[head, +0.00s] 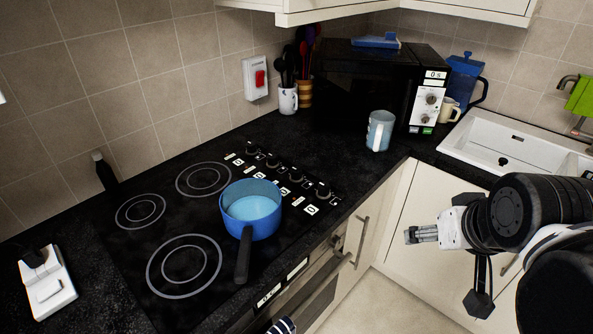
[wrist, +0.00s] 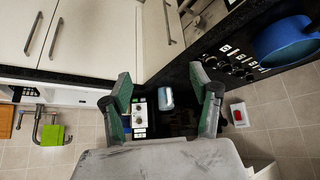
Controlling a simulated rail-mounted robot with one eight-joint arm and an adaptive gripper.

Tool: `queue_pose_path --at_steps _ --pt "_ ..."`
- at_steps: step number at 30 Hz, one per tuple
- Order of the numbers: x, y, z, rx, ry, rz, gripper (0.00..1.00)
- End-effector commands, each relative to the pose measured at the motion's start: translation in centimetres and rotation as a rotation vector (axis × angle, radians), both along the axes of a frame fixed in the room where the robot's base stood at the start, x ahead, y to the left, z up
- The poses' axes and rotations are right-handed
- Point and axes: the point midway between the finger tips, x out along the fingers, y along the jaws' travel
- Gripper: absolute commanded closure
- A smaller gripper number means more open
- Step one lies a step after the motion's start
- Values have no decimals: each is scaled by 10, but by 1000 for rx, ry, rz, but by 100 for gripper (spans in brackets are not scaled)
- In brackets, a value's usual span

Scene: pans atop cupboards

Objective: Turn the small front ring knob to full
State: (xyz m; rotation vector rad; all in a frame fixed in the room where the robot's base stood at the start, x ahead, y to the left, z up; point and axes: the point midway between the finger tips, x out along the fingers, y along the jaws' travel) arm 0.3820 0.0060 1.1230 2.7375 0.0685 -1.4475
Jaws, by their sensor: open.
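A row of several black ring knobs (head: 296,174) runs along the right side of the black hob (head: 120,262), with white labels beside them. I cannot read which one is the small front ring knob. The knobs also show in the wrist view (wrist: 239,70), at the upper right. A blue pan (head: 252,222) stands on the hob left of the nearer knobs, its dark handle pointing to the front. My gripper (head: 412,235) is right of the hob, out over the floor in front of the cupboards, well apart from the knobs. Its fingers are spread and empty in the wrist view (wrist: 162,82).
A light blue mug (head: 380,131) stands on the worktop beyond the knobs, before the black microwave (head: 365,88). A white sink (head: 515,140) is at the right. A red wall switch (head: 260,79) is behind. Cupboard and oven handles stick out below the worktop edge.

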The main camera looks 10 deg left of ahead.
Motion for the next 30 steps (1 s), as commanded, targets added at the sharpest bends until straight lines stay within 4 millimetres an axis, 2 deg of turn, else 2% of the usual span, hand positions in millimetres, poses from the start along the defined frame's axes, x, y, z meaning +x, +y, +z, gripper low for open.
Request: queue_pose_path --at_steps 6,15,22,30 --pt "48 19 30 -50 63 174 52" --pt "120 52 53 -110 140 450 52" --pt "178 81 58 -141 180 670 52" --pt "245 120 48 -167 209 940 52"
